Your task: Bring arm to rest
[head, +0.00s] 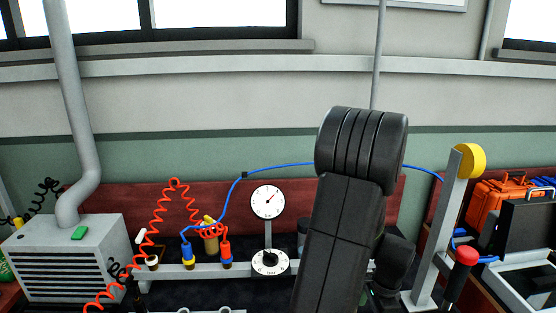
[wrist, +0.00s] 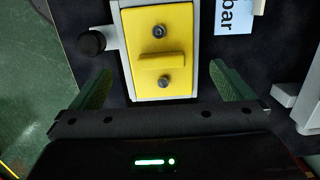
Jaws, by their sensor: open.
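My gripper (wrist: 160,68) is open in the wrist view, its two green fingers wide apart with nothing between their tips. A yellow block (wrist: 177,35) with two bolts and a raised bar lies beyond the fingertips in a pale frame. I cannot tell how far below the fingers it is. In the head view my dark arm rises right of centre and hides part of the bench. My gripper cannot be made out there.
A grey box with a pipe (head: 70,255) is at left. A post with a yellow disc (head: 470,161), a red-topped lever (head: 466,257) and orange cases (head: 497,200) are at right.

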